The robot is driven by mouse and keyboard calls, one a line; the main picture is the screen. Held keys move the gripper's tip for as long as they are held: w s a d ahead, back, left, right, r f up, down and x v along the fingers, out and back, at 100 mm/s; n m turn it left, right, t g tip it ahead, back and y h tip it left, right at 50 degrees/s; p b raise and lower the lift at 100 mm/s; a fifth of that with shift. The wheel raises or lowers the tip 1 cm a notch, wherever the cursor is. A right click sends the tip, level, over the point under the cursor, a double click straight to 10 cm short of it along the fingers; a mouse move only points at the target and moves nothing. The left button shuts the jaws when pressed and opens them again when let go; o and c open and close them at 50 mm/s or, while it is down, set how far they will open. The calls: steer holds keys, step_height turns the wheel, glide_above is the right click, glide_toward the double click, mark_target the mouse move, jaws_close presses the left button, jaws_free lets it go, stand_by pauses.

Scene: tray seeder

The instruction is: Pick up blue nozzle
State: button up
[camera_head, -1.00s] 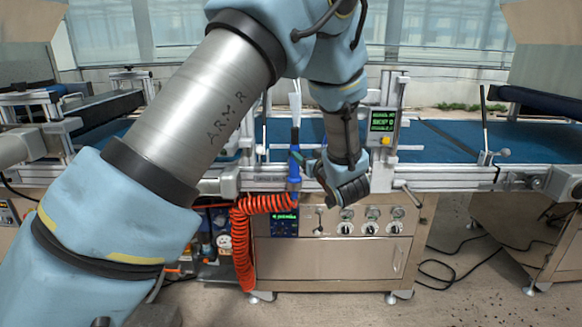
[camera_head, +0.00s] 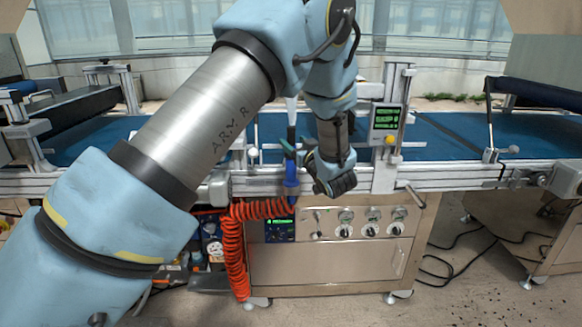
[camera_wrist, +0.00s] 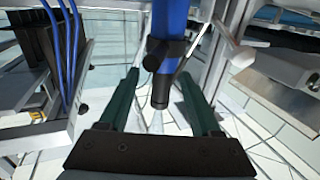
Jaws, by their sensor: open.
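The blue nozzle (camera_head: 291,178) hangs upright at the front rail of the seeder, with the coiled orange hose below it. My gripper (camera_head: 289,149) reaches it from the right, its fingers level with the nozzle's upper part. In the wrist view the nozzle's blue body (camera_wrist: 172,22) comes down from the top, with a black collar and tip. The open green fingers of my gripper (camera_wrist: 160,74) lie on either side of the nozzle's lower end. Whether a finger touches it I cannot tell.
The coiled orange hose (camera_head: 234,245) hangs at the front of the steel cabinet (camera_head: 330,262). A control box with a green screen (camera_head: 386,123) stands right of my gripper. The blue conveyor belt (camera_head: 440,140) runs behind. Several blue tubes (camera_wrist: 65,45) show left in the wrist view.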

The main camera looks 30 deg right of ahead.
steer(key=w+p, duration=0.1)
steer(key=w, duration=0.4)
jaws_close()
stand_by(0.5)
steer(key=shift+p, duration=0.3)
stand_by(0.6)
